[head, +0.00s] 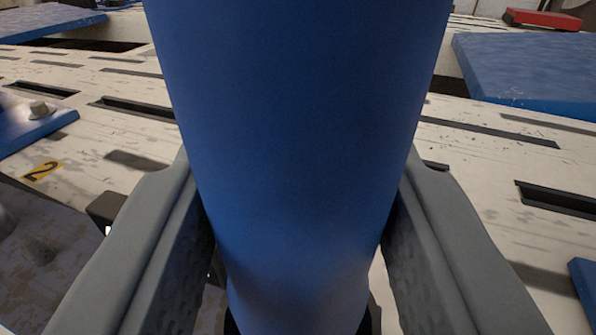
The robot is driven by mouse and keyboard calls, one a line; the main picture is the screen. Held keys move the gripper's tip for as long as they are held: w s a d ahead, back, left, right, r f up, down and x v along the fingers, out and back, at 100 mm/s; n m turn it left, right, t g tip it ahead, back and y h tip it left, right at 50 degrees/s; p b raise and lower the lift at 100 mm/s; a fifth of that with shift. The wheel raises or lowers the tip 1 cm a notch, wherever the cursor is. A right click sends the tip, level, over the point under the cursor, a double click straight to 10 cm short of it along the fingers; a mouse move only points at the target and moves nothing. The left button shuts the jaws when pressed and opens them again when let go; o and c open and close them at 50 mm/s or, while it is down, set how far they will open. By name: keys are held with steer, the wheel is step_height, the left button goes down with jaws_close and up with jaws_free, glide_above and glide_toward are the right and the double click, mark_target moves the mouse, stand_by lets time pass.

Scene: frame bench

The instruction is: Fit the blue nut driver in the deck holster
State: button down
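A large blue tapered object, which looks like the handle of the blue nut driver (300,140), fills the middle of the head view. My gripper (300,255) has one grey finger on each side of it, and both fingers press against its lower part. The handle's upper end runs out of the frame, and its lower end is cut off near the bottom edge. The driver's shaft and tip are not visible. I cannot make out the deck holster; the handle hides the middle of the scene.
A worn white slotted deck (90,80) spreads behind the gripper. Blue plates lie at the right (530,70) and at the left with a bolt (30,125). A yellow label marked 2 (43,171) is at the left edge of the deck. A red block (542,19) is far right.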

steer(key=shift+f, duration=1.15)
steer(key=c, duration=0.8)
jaws_free()
steer(key=shift+f, duration=0.15)
steer(key=s, duration=1.1)
steer(key=s+d, duration=0.1)
steer(key=s, duration=0.5)
steer(key=shift+s, duration=0.2)
steer(key=s+r, duration=0.3)
steer(key=r, duration=1.5)
steer(key=s+r, duration=0.3)
steer(key=r, duration=1.4)
steer(key=shift+m+g+h, duration=0.3)
steer(key=shift+h, duration=0.2)
steer(key=s+r, duration=0.7)
steer(key=s, duration=0.2)
steer(key=s+r, duration=0.7)
steer(key=s, duration=0.3)
steer(key=s+a+r, duration=0.1)
steer(key=s+r, duration=0.6)
steer(key=s, duration=0.2)
steer(key=shift+s+r, duration=0.15)
steer(key=shift+s, duration=0.15)
